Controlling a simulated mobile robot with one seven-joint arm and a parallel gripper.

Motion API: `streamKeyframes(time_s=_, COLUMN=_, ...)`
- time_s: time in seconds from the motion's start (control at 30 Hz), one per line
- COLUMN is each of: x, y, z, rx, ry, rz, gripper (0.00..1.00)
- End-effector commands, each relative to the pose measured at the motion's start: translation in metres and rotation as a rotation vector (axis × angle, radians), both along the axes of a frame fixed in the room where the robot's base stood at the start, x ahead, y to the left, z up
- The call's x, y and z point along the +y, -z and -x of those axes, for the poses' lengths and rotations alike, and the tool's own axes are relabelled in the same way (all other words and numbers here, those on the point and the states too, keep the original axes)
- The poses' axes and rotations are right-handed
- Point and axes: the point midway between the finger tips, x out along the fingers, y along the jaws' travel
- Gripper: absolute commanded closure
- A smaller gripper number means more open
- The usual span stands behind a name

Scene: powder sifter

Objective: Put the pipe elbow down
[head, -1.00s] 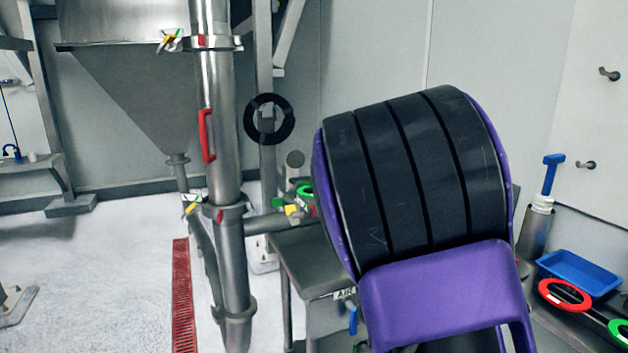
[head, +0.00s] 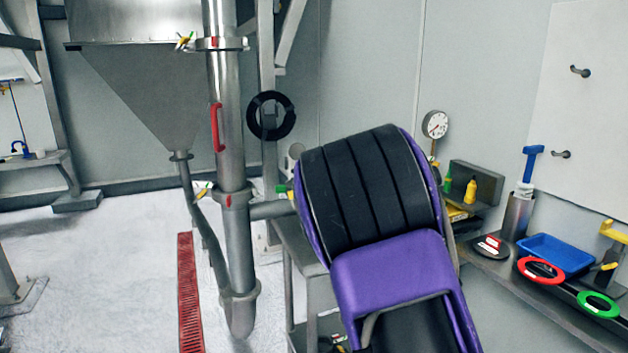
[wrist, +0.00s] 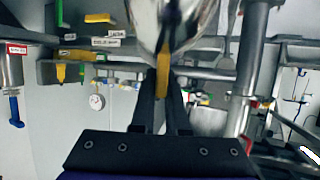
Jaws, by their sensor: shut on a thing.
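In the wrist view my gripper (wrist: 164,84) reaches up the picture with two dark fingers. The fingers are shut on a shiny metal piece, which I take to be the pipe elbow (wrist: 178,28). A yellow strip shows between the fingertips, just below the metal. The top of the metal piece is cut off by the picture edge. In the head view my own purple and black arm hides the gripper and the elbow. I cannot tell the elbow's height above any surface.
A steel bench (head: 549,303) at right holds a blue tray (head: 555,252), a red ring (head: 541,270), a green ring (head: 598,305), a black disc (head: 490,247) and a steel cylinder (head: 516,217). A gauge (head: 435,124) stands behind. A vertical pipe (head: 228,150) rises left of my arm.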

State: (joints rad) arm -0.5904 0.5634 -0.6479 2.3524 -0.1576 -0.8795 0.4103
Motion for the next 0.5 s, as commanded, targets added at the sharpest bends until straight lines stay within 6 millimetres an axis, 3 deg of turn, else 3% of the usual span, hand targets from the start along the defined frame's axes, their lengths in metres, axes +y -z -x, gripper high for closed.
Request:
streamKeyframes(time_s=0.1, x=-0.004, y=0.03, z=0.018, rx=0.002, ry=0.009, rz=0.001, gripper=1.0)
streamKeyframes(time_s=0.2, x=-0.005, y=0.044, z=0.029, rx=-0.001, ry=0.014, rz=0.003, gripper=1.0)
streamKeyframes(time_s=0.5, x=-0.007, y=0.053, z=0.036, rx=-0.006, ry=0.019, rz=0.003, gripper=1.0)
